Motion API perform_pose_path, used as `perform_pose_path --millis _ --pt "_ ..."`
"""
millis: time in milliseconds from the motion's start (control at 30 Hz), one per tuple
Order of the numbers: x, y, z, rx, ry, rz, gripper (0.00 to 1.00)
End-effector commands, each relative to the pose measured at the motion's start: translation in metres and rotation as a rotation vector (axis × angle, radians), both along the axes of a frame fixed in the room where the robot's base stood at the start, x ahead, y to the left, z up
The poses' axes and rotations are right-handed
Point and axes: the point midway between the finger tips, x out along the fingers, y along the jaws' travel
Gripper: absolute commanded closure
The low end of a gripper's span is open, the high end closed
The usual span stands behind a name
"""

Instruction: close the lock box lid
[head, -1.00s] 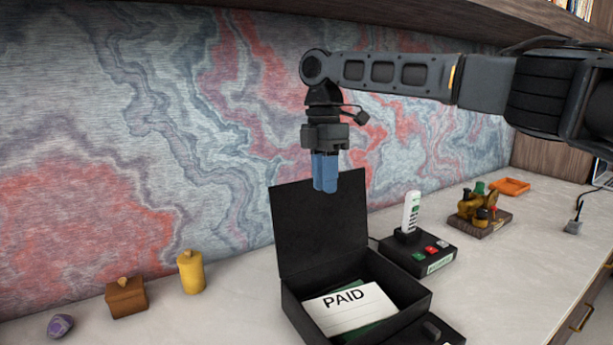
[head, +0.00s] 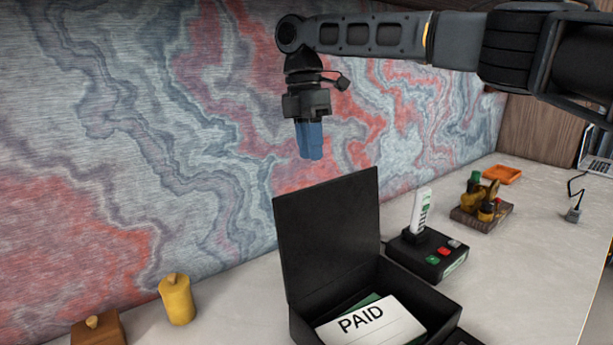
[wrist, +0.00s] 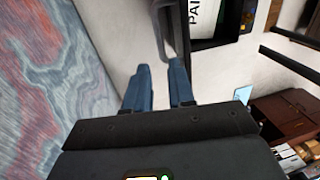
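The black lock box (head: 425,300) stands on the desk with its lid (head: 328,232) raised steeply at the back. A white card marked PAID (head: 362,322) and something green lie inside. The card shows partly at the top of the wrist view (wrist: 194,14). My gripper (head: 312,157) hangs fingers down above the lid's top edge in the head view, with wall showing between them. In the wrist view its two blue fingers (wrist: 158,72) stand apart with nothing between them. The box's front is cut off in the head view.
A yellow canister (head: 177,300) and a brown box (head: 98,331) stand left of the lock box. A black device with buttons (head: 432,254), a wooden-based ornament (head: 480,212) and an orange tray (head: 502,175) stand to the right. The patterned wall (head: 130,140) is close behind.

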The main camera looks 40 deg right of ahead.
Motion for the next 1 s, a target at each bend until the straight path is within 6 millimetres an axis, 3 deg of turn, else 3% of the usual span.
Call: perform_pose_path --millis 300,500,867,1000 --pt "-0.009 0.000 -0.046 0.000 0.002 -0.002 0.77" --pt "-0.012 0.000 -0.066 0.000 0.000 -0.002 0.77" --pt "-0.013 0.000 -0.071 0.001 0.000 -0.002 0.78" --pt "-0.013 0.000 -0.070 0.001 0.000 -0.002 0.91"
